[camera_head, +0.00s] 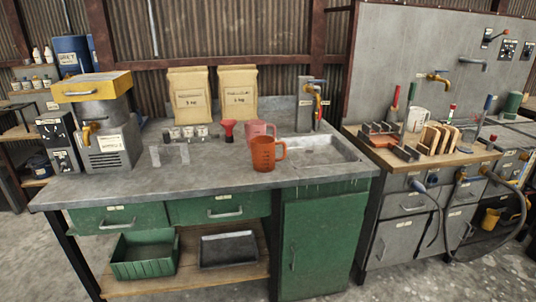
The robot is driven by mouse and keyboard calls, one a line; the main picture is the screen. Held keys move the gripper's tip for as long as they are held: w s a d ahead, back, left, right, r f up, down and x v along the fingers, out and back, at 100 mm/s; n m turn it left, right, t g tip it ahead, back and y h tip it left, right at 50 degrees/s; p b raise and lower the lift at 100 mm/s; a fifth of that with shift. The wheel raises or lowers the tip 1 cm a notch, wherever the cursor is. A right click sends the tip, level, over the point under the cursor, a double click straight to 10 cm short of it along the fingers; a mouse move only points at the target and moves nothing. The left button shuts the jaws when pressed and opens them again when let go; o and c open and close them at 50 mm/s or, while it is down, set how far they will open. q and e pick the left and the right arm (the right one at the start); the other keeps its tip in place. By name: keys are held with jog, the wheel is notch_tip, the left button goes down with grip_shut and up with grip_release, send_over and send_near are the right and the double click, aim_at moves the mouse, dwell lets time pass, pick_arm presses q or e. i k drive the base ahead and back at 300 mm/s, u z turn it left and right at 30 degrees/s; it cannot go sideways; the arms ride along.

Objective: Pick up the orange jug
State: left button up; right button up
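An orange jug (263,154) with a handle on its right side stands upright on the grey countertop (222,178). It is at the left edge of the sink, near the front. A pink jug (259,129) stands just behind it and is partly hidden by it. Neither of my grippers shows in the head view, and nothing is touching the orange jug that I can see.
The sink (318,152) and its tap (317,93) lie right of the jug. A red funnel (227,131), small jars and clear cups (168,155) stand to the left. A yellow-topped machine (100,130) is at the far left. The front counter is clear.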

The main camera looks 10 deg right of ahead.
aim_at(262, 147)
jog(key=u, duration=0.15)
jog(key=i, duration=1.25)
jog(key=u, duration=0.3)
